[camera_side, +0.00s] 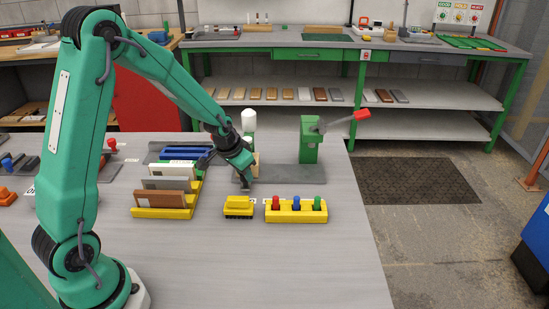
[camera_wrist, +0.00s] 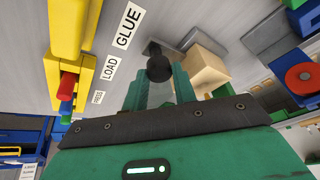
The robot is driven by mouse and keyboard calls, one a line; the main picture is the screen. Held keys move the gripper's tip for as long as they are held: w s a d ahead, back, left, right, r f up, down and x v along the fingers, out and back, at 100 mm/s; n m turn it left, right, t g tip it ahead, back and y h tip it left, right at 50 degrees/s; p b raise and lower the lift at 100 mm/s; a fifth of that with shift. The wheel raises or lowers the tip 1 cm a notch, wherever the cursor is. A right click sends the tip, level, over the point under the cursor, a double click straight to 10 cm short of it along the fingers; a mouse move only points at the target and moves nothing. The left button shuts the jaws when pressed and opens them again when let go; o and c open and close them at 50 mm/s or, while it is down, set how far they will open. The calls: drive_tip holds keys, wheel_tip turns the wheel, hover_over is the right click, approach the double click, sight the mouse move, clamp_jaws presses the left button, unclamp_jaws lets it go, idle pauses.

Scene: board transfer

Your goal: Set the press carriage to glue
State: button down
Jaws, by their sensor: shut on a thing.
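My gripper (camera_side: 244,184) points down at the left end of the grey press base (camera_side: 293,174). Its green fingers in the wrist view (camera_wrist: 160,92) are shut on a black carriage knob (camera_wrist: 158,68). A beige block (camera_wrist: 205,70) sits close beside the fingers; it also shows in the side view (camera_side: 256,165), partly behind my gripper. Labels on the table read GLUE (camera_wrist: 128,25), LOAD (camera_wrist: 108,68) and PRESS (camera_wrist: 97,97). The knob is nearer GLUE and LOAD than PRESS; I cannot tell its exact stop. The green press (camera_side: 309,142) has a red-tipped lever (camera_side: 361,115).
A yellow holder with red, blue and green pegs (camera_side: 296,211) and a small yellow block (camera_side: 238,207) stand in front. A yellow rack with boards (camera_side: 163,212) is close on the left. The table front is clear.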

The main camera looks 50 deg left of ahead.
drive_tip(key=shift+s+a, duration=0.2)
drive_tip(key=shift+a, duration=0.1)
drive_tip(key=c, duration=1.1)
unclamp_jaws()
drive_tip(key=shift+c, duration=0.2)
drive_tip(key=shift+d+r, duration=0.1)
drive_tip(key=v, duration=0.7)
drive_tip(key=shift+r, duration=0.25)
drive_tip(key=shift+s, duration=0.15)
